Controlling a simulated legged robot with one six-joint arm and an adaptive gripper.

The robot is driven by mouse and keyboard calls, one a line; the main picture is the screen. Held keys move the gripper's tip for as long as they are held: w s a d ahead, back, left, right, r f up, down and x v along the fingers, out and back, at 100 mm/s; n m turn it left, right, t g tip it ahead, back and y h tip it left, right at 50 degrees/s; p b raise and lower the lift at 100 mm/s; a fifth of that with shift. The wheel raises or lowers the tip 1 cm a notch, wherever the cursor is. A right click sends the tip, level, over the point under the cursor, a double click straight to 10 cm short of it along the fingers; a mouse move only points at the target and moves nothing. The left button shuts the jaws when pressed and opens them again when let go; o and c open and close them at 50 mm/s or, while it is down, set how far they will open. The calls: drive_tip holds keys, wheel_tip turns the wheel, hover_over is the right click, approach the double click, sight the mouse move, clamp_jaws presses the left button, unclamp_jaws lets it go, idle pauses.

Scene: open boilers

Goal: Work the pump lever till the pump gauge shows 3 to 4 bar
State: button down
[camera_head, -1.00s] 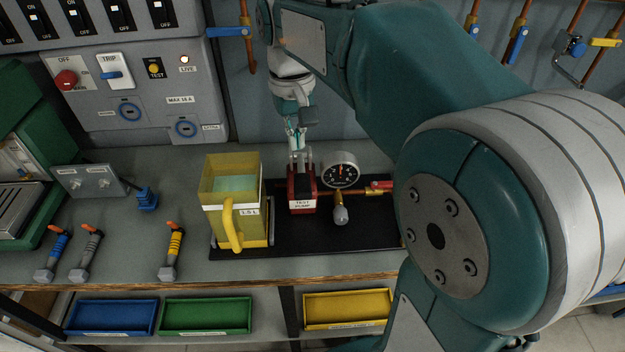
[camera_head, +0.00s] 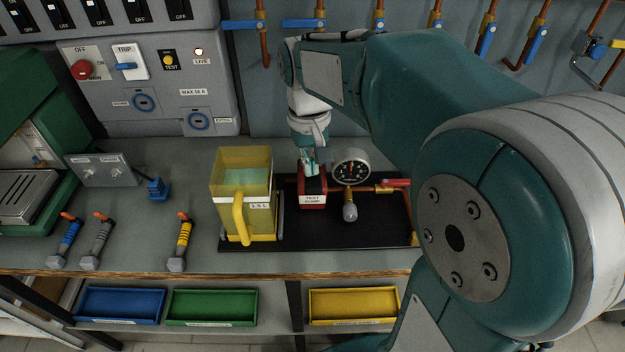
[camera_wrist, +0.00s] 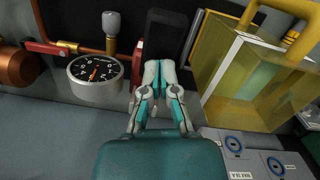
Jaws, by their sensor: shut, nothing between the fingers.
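The test pump (camera_head: 313,200) is a small red block with a white label and a dark top, on a black tray (camera_head: 375,232). Its dark top (camera_wrist: 166,32) shows in the wrist view. I cannot make out a separate lever; the gripper covers part of the pump. The round pump gauge (camera_head: 351,167) stands just right of the pump; it also shows in the wrist view (camera_wrist: 95,70). Its needle is visible, but I cannot read the value surely. My gripper (camera_head: 311,171) is shut and empty, at the pump's top; its fingertips show in the wrist view (camera_wrist: 159,66). I cannot tell whether they touch it.
A yellow-tinted jug (camera_head: 242,197) marked 1.5 L stands close left of the pump. A copper pipe with a red handle (camera_head: 396,183) runs right of the gauge. Several tools, including a yellow-banded one (camera_head: 181,245), lie on the left. Bench space between them and the jug is clear.

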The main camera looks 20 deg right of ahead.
drive_tip(key=shift+f, duration=0.5)
drive_tip(key=shift+f, duration=2.2)
